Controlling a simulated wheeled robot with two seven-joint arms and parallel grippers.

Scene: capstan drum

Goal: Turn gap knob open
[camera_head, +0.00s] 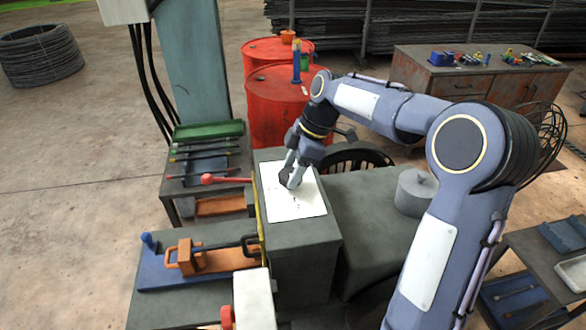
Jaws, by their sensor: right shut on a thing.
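A white panel (300,202) with small dark marks lies on top of the grey machine box (303,243). A small dark knob (286,178) sits on the upper part of this panel. My right gripper (291,178) reaches down to it from the upper right and is shut on it. The fingers hide part of the knob, so its pointer or setting cannot be read. My left gripper is not in view.
A red-balled lever (208,179) sticks out left of the box. A blue base with an orange clamp (188,258) stands on the lower-left bench. Red drums (283,105) stand behind. A grey weight (415,190) sits right on the bench.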

